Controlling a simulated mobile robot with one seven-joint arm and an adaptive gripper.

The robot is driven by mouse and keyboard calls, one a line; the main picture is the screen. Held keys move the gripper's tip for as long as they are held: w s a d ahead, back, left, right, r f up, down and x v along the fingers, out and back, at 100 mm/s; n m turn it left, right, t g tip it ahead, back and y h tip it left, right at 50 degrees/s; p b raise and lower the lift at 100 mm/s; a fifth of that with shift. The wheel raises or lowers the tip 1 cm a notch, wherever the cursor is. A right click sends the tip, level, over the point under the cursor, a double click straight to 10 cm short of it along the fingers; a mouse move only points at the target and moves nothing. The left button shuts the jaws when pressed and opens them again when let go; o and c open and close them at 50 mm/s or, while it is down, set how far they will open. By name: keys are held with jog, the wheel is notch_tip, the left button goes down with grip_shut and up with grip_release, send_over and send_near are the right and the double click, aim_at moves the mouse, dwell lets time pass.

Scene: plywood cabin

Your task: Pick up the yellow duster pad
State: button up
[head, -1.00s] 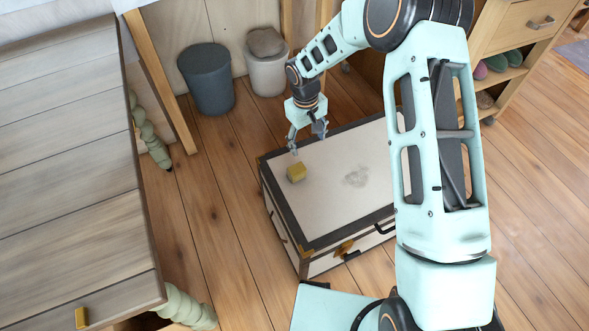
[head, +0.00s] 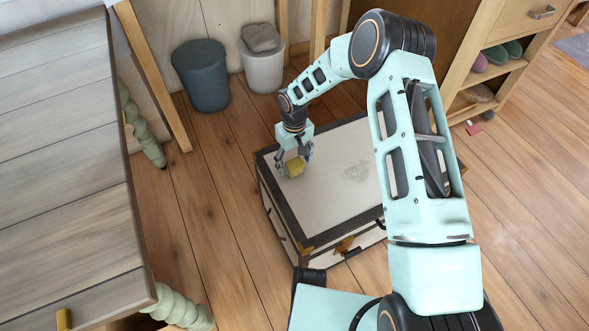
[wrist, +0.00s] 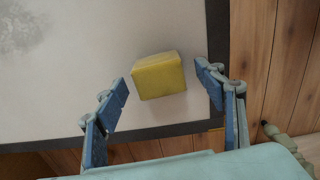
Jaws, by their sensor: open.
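The yellow duster pad (head: 295,167) is a small yellow block on the pale top of a trunk (head: 335,200), near the trunk's back left corner. My gripper (head: 294,172) is down at the pad in the head view, with fingers on either side of it. In the wrist view the pad (wrist: 158,76) lies just beyond and between the fingertips of my open gripper (wrist: 164,78). Gaps show between the pad and both fingers, so it is not held.
The trunk top (wrist: 60,70) is otherwise clear apart from a grey smudge. A grey bin (head: 203,77) and a white bin (head: 263,68) stand behind it. A wooden table (head: 65,160) is at left, a shelf unit (head: 505,55) at right.

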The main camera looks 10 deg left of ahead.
jog(key=shift+f, duration=0.7)
jog(key=shift+c, duration=0.2)
jog(key=c, duration=1.1)
jog(key=shift+r, duration=0.1)
jog(key=shift+r, duration=0.4)
notch_tip(320, 180, up, 2)
jog(key=shift+r+p, duration=0.2)
jog(key=shift+p, duration=0.5)
jog(key=d+r+p, duration=0.1)
jog(key=d+r, duration=0.2)
jog(key=d, duration=0.1)
jog(key=w+d+r+p, duration=0.1)
jog(key=d+r, duration=0.2)
jog(key=d, duration=0.2)
jog(key=d+r+p, duration=0.1)
jog(key=d+r, duration=0.2)
jog(key=d, duration=0.2)
jog(key=shift+w+r+p, duration=0.3)
jog(key=shift+r+p, duration=0.05)
jog(key=shift+p, duration=0.05)
